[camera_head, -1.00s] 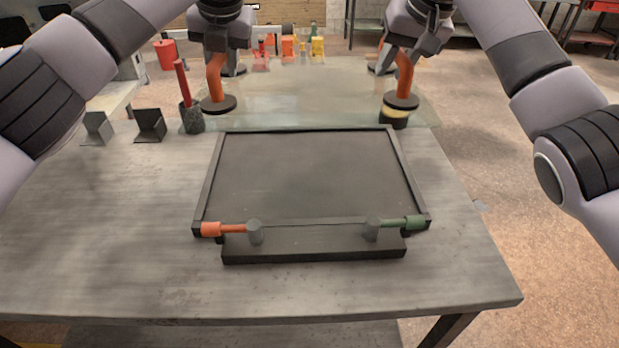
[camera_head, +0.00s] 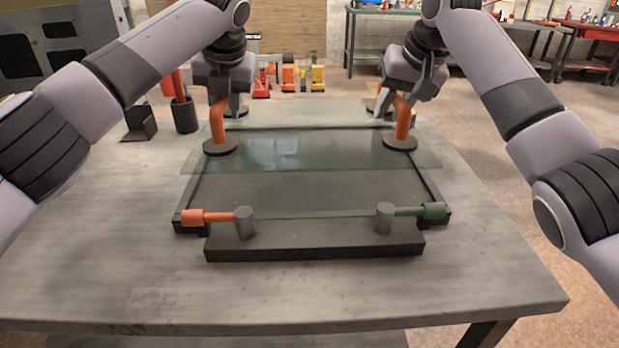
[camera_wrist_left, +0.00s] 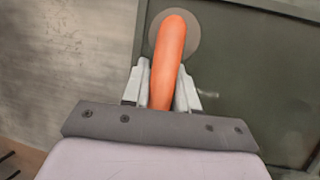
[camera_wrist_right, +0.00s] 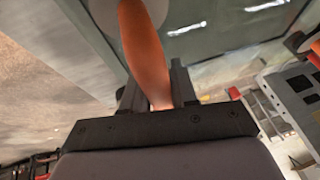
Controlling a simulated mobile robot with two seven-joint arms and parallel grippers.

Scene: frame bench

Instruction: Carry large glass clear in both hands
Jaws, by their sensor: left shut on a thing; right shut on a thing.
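The large clear glass (camera_head: 310,150) is a flat greenish pane, seen over the rear part of a dark tray-like frame (camera_head: 433,190). Orange suction handles with dark round cups sit on it, one left (camera_head: 216,125) and one right (camera_head: 404,122). My left gripper (camera_head: 226,98) is shut on the left handle; the left wrist view shows its fingers (camera_wrist_left: 160,90) on both sides of the orange bar. My right gripper (camera_head: 396,92) is shut on the right handle, also seen in the right wrist view (camera_wrist_right: 143,45). The gap between pane and frame cannot be judged.
An orange-ended clamp (camera_head: 195,217) and a green-ended clamp (camera_head: 433,210) lie at the frame's front corners. A dark cup (camera_head: 185,115) with a red-handled tool and a dark angled bracket (camera_head: 141,124) stand back left. The table's (camera_head: 90,260) front and left are largely clear.

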